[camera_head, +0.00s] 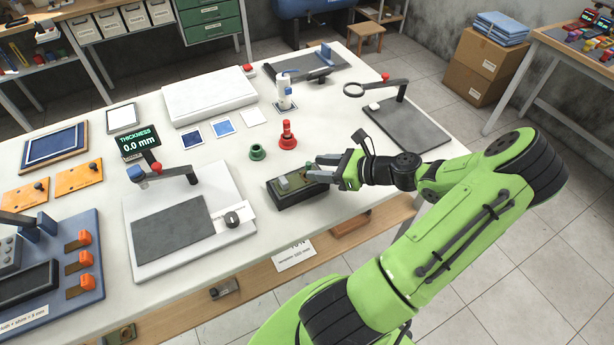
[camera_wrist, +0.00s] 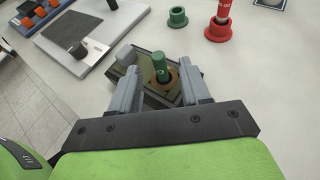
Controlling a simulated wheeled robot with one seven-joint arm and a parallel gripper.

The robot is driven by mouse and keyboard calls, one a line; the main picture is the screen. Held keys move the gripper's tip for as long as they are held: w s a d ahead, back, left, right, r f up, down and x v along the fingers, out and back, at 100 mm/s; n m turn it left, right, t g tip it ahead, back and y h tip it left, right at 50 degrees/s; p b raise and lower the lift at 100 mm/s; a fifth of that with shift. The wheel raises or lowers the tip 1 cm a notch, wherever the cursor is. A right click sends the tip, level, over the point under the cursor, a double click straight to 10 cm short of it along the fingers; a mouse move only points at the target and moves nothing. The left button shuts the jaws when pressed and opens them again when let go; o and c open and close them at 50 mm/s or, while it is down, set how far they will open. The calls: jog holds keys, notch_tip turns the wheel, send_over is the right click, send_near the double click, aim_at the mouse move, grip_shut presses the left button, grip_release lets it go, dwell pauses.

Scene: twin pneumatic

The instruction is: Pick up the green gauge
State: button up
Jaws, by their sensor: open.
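In the head view the gauge (camera_head: 283,184) shows small on the block (camera_head: 300,196). My gripper (camera_wrist: 158,80) is open and empty. In the wrist view its two grey fingers lie left and right of the gauge, with gaps on both sides. In the head view my gripper (camera_head: 320,170) comes in from the right, its tips over the block. Its exact height is hard to tell.
A green ring (camera_head: 257,152) and a red plug in a red ring (camera_head: 288,138) stand behind the block. A white plate with a thickness gauge stand (camera_head: 190,230) lies to the left. A magnifier stand (camera_head: 405,125) is at the back right. The table's front edge is close to the block.

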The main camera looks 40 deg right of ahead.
aim_at(302, 174)
jog(key=b+x, duration=0.1)
jog(key=x, duration=0.5)
jog(key=shift+f, duration=0.1)
jog(key=shift+s, duration=0.1)
grip_shut()
